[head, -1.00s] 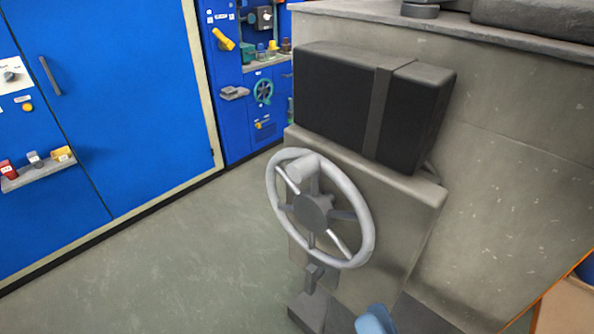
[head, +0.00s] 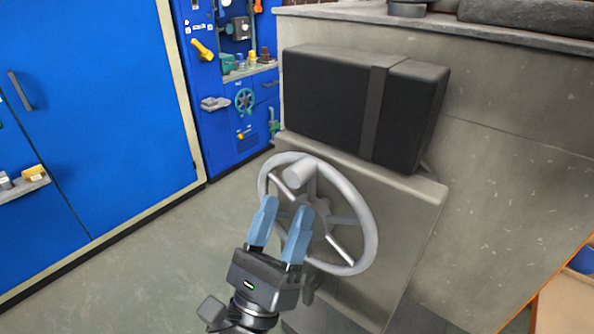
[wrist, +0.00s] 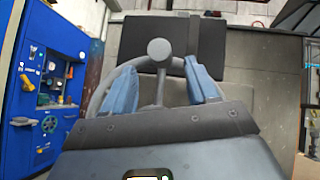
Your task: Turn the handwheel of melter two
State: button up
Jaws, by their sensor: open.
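The large grey handwheel (head: 365,222) stands on the front of a grey concrete-like block, with a stubby knob (head: 299,172) at its upper left. My gripper (head: 287,207) is open, with blue fingers, in front of the wheel's left part and below the knob in the head view. In the wrist view the knob (wrist: 160,50) shows between and beyond the two fingers, and part of the wheel's rim (wrist: 101,92) shows at the left. Nothing is between the fingertips that I can see gripped. The wheel's hub and lower left are partly hidden behind my gripper.
A black box with a strap (head: 330,100) sits above the wheel. A blue cabinet (head: 95,110) stands at the left. A blue panel with a small green handwheel (head: 244,101) is behind. Bare floor (head: 150,270) lies at the left. An orange-edged box (head: 565,300) is at the lower right.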

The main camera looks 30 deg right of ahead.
aim_at(299, 174)
jog(key=p+x, duration=0.2)
jog(key=x, duration=0.5)
grip_shut()
dwell(0.5)
